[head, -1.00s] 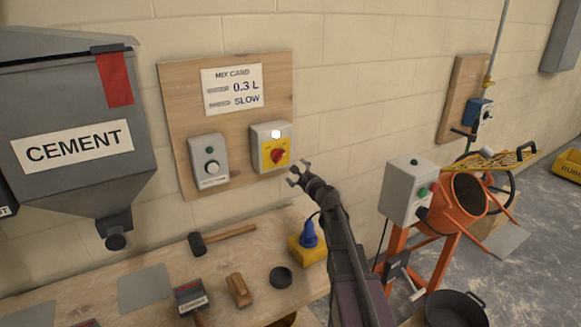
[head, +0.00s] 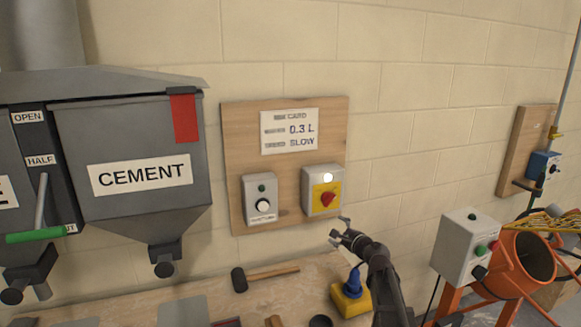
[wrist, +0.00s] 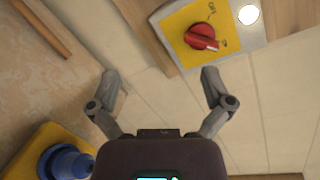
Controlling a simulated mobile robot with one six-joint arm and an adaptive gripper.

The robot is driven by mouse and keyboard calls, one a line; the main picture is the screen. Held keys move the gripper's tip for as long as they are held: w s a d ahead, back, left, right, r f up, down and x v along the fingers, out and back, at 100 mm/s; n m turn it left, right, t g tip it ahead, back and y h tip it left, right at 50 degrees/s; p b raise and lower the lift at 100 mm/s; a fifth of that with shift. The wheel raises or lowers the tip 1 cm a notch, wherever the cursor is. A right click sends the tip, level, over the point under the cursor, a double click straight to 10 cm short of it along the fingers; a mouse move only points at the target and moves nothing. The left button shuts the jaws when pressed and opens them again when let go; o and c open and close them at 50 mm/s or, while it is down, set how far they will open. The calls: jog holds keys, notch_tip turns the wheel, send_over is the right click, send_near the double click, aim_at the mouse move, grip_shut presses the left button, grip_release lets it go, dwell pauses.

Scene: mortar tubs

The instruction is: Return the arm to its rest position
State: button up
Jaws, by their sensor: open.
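My gripper (head: 341,229) is open and empty, in front of the wall just below and right of the yellow switch box (head: 323,190). The box has a red rotary knob (head: 327,199) and a lit white lamp (head: 327,178). In the wrist view the gripper (wrist: 160,85) has its two fingers spread apart, with bare wall between them. The red knob (wrist: 201,37) shows beyond the right fingertip, apart from it. My arm reaches up from the lower right in the head view.
A blue plug on a yellow block (head: 350,297) stands on the bench below my gripper. A hammer (head: 265,277) lies to its left. The cement hopper (head: 135,165) hangs left. The orange mixer with its grey control box (head: 466,248) is right. Bare wall lies between board and mixer.

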jog(key=s+a+f+n+g, duration=0.3)
jog(key=s+f+n+g, duration=0.15)
jog(key=s+n, duration=0.2)
jog(key=s+a+f+n+g, duration=0.4)
jog(key=s+f+n, duration=0.1)
jog(key=s, duration=0.2)
jog(key=s+d+f+n+g+h, duration=0.3)
jog(key=s, duration=0.5)
jog(key=s+d+f+n+g+h, duration=0.3)
jog(key=s+f+n+h, duration=0.1)
jog(key=s, duration=0.4)
jog(key=shift+s+d+h, duration=0.15)
jog(key=shift+d+h, duration=0.05)
jog(key=shift+h, duration=0.1)
jog(key=shift+d, duration=0.1)
